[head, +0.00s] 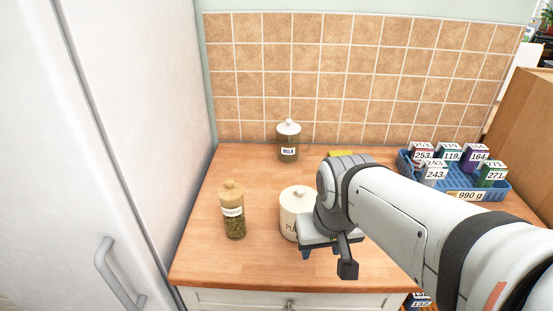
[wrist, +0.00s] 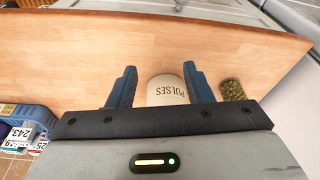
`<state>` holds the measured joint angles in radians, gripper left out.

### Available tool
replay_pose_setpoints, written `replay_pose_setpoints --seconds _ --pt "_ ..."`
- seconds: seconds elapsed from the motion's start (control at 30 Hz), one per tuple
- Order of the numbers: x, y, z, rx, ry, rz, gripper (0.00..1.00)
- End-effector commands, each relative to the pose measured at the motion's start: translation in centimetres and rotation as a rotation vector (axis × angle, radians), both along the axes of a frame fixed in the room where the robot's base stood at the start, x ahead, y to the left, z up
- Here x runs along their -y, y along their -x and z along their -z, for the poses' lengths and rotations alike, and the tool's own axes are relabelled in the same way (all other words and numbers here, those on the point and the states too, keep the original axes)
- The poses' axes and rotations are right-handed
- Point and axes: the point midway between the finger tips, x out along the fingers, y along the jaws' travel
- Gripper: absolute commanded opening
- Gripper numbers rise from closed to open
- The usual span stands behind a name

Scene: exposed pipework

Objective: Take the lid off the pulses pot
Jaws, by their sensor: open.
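The pulses pot (head: 289,222) is a cream pot on the wooden counter, upright, with a pale lid (head: 297,197) on top. My arm and gripper hide its right side in the head view. In the wrist view the pot (wrist: 168,90) shows with its "PULSES" label upside down, between the two blue fingers of my gripper (wrist: 161,78). The fingers are apart, with a wider gap on the left finger's side. The gripper's body hides the lid there, and I cannot tell whether a finger touches the pot.
A glass jar of green contents with a wooden lid (head: 232,210) stands left of the pot, close to the right finger in the wrist view. A jar with a white lid (head: 289,141) stands behind. A blue crate (head: 463,196) of small boxes is at right. A fridge (head: 120,150) bounds the left.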

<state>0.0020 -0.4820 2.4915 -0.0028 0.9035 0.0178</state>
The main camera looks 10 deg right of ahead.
Motion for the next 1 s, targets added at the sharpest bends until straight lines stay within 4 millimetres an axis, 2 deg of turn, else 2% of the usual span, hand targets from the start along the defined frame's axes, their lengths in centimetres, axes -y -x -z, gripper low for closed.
replay_pose_setpoints --seconds 0.03,0.17,0.3,0.5,0.6,0.77,1.0 --pt "0.0 -0.7 -0.6 -0.009 -0.007 0.029 0.50" --pt "0.1 -3.7 -2.7 -0.049 -0.041 0.208 0.61" --pt "0.0 -8.4 -5.0 -0.110 -0.083 0.475 0.72" --pt "0.1 -14.3 -6.4 -0.177 -0.113 0.821 0.89" --pt "0.1 -16.1 -6.6 -0.196 -0.117 0.934 0.97" --pt "0.1 -17.3 -6.1 -0.209 -0.119 1.017 1.00" --pt "0.0 -17.3 -3.5 -0.211 -0.119 1.022 1.00"
